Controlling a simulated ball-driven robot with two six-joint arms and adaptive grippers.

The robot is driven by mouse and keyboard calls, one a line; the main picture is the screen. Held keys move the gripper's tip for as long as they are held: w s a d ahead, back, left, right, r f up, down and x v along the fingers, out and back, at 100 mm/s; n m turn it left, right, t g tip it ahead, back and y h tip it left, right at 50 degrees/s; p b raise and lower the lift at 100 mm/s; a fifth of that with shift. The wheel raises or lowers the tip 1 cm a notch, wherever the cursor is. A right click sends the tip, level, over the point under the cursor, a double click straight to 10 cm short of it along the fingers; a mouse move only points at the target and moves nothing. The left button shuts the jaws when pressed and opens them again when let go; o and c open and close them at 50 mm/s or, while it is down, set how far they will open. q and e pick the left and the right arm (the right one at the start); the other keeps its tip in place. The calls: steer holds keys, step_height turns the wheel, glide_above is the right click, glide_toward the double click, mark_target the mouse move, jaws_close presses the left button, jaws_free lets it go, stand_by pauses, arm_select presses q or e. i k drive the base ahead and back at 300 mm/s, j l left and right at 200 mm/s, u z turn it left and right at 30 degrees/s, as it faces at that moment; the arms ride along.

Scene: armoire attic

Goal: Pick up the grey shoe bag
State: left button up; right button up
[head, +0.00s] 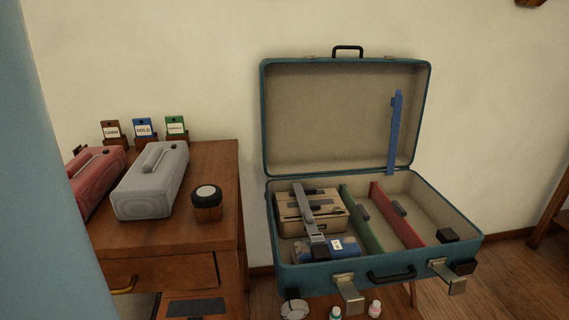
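The grey shoe bag (146,192) lies on top of the wooden cabinet at the left, a boxy soft shape with a raised grey handle along its top. A red bag (97,184) lies just to its left, partly hidden behind a blue-grey surface at the left edge. Neither of my grippers shows in the head view, and nothing is seen touching the grey bag.
A round dark-topped wooden item (207,205) stands right of the grey bag. Several small tags, including a blue HOLD card (144,128), stand behind it. An open blue suitcase (372,279) with dividers, a tan case (290,213) and a strap stands to the right.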

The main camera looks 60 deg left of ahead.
mark_target(149, 190)
steer(key=u, duration=2.55)
